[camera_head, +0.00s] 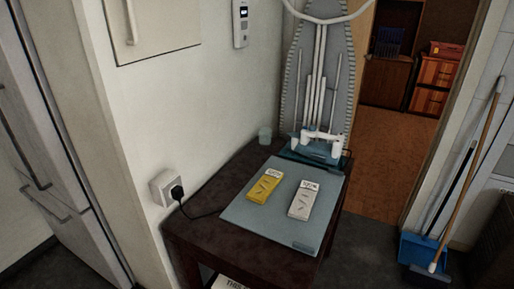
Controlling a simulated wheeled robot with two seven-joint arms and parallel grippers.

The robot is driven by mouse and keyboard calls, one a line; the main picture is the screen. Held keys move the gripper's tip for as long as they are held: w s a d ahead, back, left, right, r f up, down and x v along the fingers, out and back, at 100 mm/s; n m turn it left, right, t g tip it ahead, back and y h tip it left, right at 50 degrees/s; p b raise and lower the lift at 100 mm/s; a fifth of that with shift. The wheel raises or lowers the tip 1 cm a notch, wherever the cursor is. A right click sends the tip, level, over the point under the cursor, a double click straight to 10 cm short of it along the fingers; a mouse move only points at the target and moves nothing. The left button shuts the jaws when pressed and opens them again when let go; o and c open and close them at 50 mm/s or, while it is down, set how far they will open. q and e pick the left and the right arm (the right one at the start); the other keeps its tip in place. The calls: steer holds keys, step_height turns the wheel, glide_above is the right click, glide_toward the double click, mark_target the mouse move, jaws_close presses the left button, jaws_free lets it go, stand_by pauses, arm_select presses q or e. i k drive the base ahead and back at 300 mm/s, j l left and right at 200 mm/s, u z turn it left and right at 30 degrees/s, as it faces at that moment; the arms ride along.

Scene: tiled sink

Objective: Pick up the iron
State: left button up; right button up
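I cannot clearly make out an iron. A small blue and white object (318,151) stands at the back end of the dark table (208,222), at the foot of the upright ironing board (337,75). It may be the iron, but it is too small to tell. A black plug (177,192) sits in the wall socket, and its cord runs onto the table toward the grey board. Neither of my grippers is in view.
A flat grey board (272,221) covers much of the table, with a yellow packet (264,187) and a white packet (303,200) on it. A broom (470,175) and blue dustpan (417,248) are at right.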

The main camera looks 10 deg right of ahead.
mark_target(329, 155)
steer(key=i+l+u, duration=0.1)
steer(key=l+u, duration=0.55)
steer(key=u, duration=0.15)
steer(key=l+u, duration=0.65)
steer(key=u, duration=0.15)
